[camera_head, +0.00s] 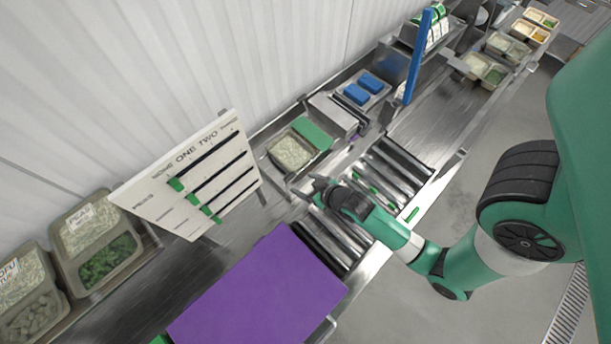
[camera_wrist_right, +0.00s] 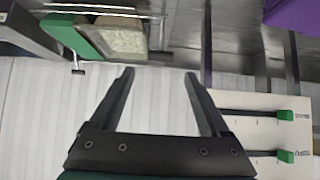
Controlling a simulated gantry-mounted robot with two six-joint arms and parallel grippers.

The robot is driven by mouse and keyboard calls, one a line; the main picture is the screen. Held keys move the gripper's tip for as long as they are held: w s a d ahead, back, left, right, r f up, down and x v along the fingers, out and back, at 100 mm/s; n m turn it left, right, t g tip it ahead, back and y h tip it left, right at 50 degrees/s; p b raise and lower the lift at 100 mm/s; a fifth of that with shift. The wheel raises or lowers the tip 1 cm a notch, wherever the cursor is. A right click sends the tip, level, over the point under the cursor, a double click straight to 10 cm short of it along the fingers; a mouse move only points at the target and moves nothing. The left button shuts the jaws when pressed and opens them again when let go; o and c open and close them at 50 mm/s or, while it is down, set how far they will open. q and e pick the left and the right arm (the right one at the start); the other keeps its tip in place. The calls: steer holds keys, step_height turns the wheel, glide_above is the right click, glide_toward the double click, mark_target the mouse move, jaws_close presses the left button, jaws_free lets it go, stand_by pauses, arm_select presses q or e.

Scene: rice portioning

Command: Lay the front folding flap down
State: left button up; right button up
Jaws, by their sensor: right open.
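No part is clearly marked as the front folding flap. A large purple panel (camera_head: 262,292) lies at the bottom middle of the head view, at the near end of a roller track (camera_head: 335,240); its corner also shows in the wrist view (camera_wrist_right: 290,15). I cannot tell whether it is hinged. A narrow blue upright piece (camera_head: 416,60) stands farther along the line. My right gripper (camera_head: 316,188) is above the line between the purple panel and the rice tray, apart from the panel. In the wrist view its fingers (camera_wrist_right: 160,74) are spread and empty. My left gripper is out of view.
A white board (camera_head: 190,190) with slots and green sliders stands left of my right gripper. A rice tray (camera_head: 291,153) with a green part sits behind it. Ingredient tubs (camera_head: 95,245) stand at the left. More rollers (camera_head: 385,175) and filled trays (camera_head: 485,68) lie farther along.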

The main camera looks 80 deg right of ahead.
mark_target(291, 178)
steer(key=b+x, duration=0.4)
steer(key=x, duration=0.4)
steer(key=shift+b, duration=0.4)
steer(key=shift+a, duration=0.1)
